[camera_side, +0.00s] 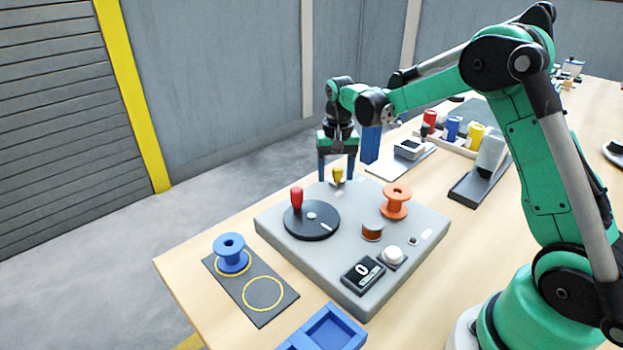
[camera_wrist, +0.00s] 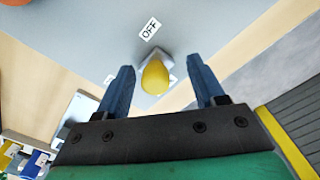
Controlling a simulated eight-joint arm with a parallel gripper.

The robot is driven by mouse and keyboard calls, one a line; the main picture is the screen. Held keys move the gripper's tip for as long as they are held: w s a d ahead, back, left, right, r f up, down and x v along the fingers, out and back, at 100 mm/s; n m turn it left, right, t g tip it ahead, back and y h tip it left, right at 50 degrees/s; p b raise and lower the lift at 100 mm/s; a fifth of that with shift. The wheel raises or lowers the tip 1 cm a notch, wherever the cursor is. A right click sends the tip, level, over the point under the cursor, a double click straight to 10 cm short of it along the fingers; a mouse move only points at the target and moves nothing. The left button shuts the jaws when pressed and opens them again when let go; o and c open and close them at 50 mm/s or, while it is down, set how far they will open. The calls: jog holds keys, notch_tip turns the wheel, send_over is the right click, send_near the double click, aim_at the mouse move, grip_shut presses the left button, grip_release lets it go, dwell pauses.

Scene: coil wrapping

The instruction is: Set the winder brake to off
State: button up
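The winder brake is a small lever with a yellow knob (camera_side: 338,174) at the far edge of the grey winder base (camera_side: 290,258). My gripper (camera_side: 336,180) points down over it with its two blue fingers apart, one on each side of the knob. In the wrist view the yellow knob (camera_wrist: 155,77) stands between the open fingers (camera_wrist: 160,66), with visible gaps on both sides. A white OFF label (camera_wrist: 150,29) lies on the base just above the knob in that view. I cannot tell exactly which way the lever is tilted.
The base carries a black disc with a red handle (camera_side: 297,199), an orange spool (camera_side: 396,203), a white button (camera_side: 393,255) and a counter reading 0 (camera_side: 362,273). A blue spool (camera_side: 230,250) stands on a dark mat at left. A blue tray (camera_side: 332,330) sits in front.

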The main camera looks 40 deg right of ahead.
aim_at(336, 171)
jog(key=shift+r, duration=2.85)
jog(key=shift+s+a+r, duration=0.15)
jog(key=shift+a+r, duration=0.1)
jog(key=s+a+r+n+t, duration=0.2)
jog(key=s+a+n+t, duration=0.5)
jog(key=s+a, duration=0.3)
jog(key=s, duration=0.3)
jog(key=shift+a+r+n, duration=0.15)
jog(key=shift+r+n, duration=0.05)
jog(key=shift+n, duration=0.1)
